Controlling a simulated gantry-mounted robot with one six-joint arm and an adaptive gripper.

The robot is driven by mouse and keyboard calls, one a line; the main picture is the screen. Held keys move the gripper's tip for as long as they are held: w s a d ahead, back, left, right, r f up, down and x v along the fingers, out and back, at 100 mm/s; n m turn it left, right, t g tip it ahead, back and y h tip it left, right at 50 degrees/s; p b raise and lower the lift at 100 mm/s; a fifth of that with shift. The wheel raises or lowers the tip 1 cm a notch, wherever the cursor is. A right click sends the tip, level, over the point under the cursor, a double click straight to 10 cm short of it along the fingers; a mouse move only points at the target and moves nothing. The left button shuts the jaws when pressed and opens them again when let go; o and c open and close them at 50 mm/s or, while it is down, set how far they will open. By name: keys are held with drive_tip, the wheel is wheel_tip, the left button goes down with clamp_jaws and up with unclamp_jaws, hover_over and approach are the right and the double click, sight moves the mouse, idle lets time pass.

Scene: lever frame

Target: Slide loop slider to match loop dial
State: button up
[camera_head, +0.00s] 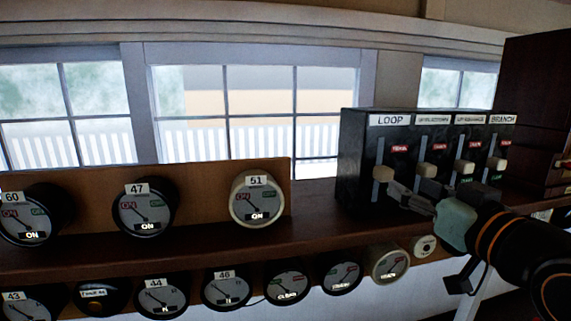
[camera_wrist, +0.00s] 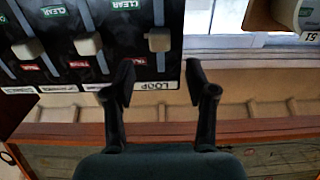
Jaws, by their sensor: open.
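The black lever box (camera_head: 352,150) carries a row of vertical sliders. The loop slider (camera_head: 383,173), a pale knob, is the leftmost, under the LOOP label, slightly below the middle of its slot. A red tag is beside its upper part; its lower part is partly hidden by my gripper (camera_head: 398,195). In the upside-down wrist view the loop knob (camera_wrist: 158,40) sits between a green CLEAR tag and a red tag. My gripper (camera_wrist: 157,80) is open and empty, its fingers either side of the LOOP label and apart from the knob. I cannot tell which dial is the loop dial.
Other slider knobs (camera_head: 427,170) stand close to the right. A cream-rimmed dial (camera_head: 252,201) labelled 51 is on the shelf left of the box. A lower row holds several dials, including another cream-rimmed one (camera_head: 390,263). Windows are behind.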

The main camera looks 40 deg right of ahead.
sight(388, 174)
drive_tip(key=p+x, duration=0.2)
drive_tip(key=x, duration=0.5)
drive_tip(key=shift+w+d+r, duration=0.15)
drive_tip(key=shift+w, duration=0.1)
clamp_jaws()
